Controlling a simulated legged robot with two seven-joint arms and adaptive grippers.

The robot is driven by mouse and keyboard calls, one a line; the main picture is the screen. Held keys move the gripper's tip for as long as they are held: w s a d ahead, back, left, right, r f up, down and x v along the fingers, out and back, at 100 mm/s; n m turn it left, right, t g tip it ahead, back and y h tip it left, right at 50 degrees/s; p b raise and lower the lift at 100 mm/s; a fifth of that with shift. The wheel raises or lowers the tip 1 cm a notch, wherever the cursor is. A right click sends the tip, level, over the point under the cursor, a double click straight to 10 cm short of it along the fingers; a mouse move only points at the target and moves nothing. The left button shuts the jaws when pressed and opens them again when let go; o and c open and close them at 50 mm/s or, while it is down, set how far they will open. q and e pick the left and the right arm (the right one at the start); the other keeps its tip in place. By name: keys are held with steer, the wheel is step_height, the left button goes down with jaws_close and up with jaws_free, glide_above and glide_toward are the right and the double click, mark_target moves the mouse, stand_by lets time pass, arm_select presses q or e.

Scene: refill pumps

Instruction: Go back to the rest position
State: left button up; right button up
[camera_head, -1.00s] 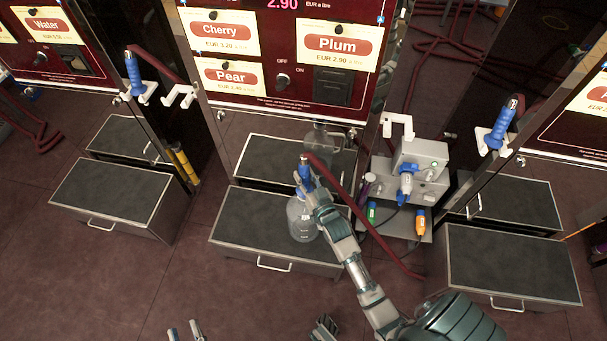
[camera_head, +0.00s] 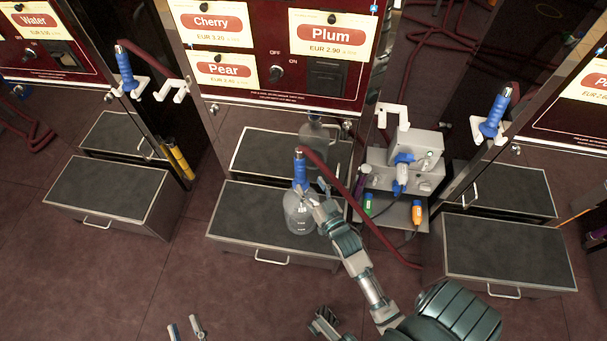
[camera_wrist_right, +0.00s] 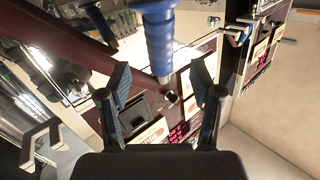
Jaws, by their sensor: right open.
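A blue nozzle (camera_head: 301,170) on a dark red hose stands upright in the mouth of a clear bottle (camera_head: 300,214). The bottle stands on the grey-topped drawer step below the Cherry, Plum and Pear panel. My right gripper (camera_head: 308,193) is open, close to the nozzle's lower right side, in front of the bottle's upper part. In the right wrist view the open fingers (camera_wrist_right: 162,88) are spread and empty, with the nozzle (camera_wrist_right: 160,45) just past their tips. My left gripper (camera_head: 186,328) is at the bottom edge, fingers apart and empty, mostly cut off.
The hose (camera_head: 345,195) runs down to the right, close to my right forearm. A grey device (camera_head: 405,165) on a shelf stands right of the bottle. Other blue nozzles hang at the left (camera_head: 126,70) and right (camera_head: 496,112). The floor in front of the drawers is clear.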

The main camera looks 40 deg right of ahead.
steer(key=v, duration=0.4)
steer(key=shift+s, duration=0.3)
steer(key=shift+a, duration=0.15)
